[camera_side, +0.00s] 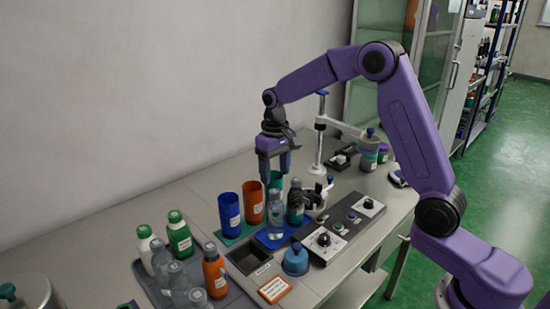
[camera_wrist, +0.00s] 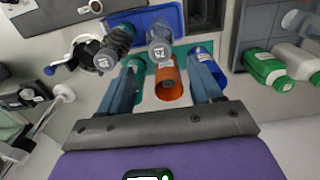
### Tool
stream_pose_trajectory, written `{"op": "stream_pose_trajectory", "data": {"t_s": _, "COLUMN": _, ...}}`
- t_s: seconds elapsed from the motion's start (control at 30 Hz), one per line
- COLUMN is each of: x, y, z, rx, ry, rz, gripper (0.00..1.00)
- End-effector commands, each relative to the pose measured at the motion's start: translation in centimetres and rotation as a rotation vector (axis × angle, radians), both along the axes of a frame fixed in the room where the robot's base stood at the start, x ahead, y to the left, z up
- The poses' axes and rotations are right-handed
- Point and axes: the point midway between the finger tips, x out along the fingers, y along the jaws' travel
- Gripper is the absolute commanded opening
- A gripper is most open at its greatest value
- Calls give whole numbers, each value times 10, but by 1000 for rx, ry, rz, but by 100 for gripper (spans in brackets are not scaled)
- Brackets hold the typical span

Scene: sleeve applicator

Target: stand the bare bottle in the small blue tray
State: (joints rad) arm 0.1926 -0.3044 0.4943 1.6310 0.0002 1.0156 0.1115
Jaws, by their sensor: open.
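The bare bottle (camera_side: 275,213), clear with a grey cap and a white label, stands upright. Its base appears to be in the small blue tray (camera_side: 266,243). In the wrist view the bottle (camera_wrist: 160,45) overlaps the near edge of the blue tray (camera_wrist: 174,14). My gripper (camera_side: 274,179) is open and empty, above and a little behind the bottle. In the wrist view its fingers (camera_wrist: 167,88) are spread, with an orange cup between them in the picture and the bottle beyond the tips. The exact contact of the bottle's base is hard to see.
Blue (camera_side: 229,213), orange (camera_side: 253,201) and green cups stand close by on a teal mat. A dark bottle (camera_side: 295,205) stands just right of the bare bottle, by the applicator. A grey tray (camera_side: 235,298) at front left holds several bottles. A control panel (camera_side: 340,229) lies to the right.

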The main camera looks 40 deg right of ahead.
Motion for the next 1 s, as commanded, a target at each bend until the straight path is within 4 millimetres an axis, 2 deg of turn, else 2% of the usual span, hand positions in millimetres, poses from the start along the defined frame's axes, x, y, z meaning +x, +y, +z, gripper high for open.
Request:
{"op": "stream_pose_trajectory", "data": {"t_s": 0.1, "x": 1, "y": 0, "z": 21, "rx": 0, "ry": -4, "rz": 1, "gripper": 65}}
{"op": "stream_pose_trajectory", "data": {"t_s": 0.23, "x": 0, "y": 0, "z": 34, "rx": 0, "ry": -2, "rz": 0, "gripper": 65}}
{"op": "stream_pose_trajectory", "data": {"t_s": 0.5, "x": -1, "y": 1, "z": 42, "rx": 0, "ry": 1, "rz": 2, "gripper": 65}}
{"op": "stream_pose_trajectory", "data": {"t_s": 0.63, "x": -8, "y": 8, "z": 44, "rx": 0, "ry": -1, "rz": 33, "gripper": 65}}
{"op": "stream_pose_trajectory", "data": {"t_s": 0.77, "x": -31, "y": 28, "z": 48, "rx": 1, "ry": -4, "rz": 120, "gripper": 65}}
{"op": "stream_pose_trajectory", "data": {"t_s": 1.0, "x": -100, "y": 63, "z": 53, "rx": 3, "ry": -9, "rz": 336, "gripper": 65}}
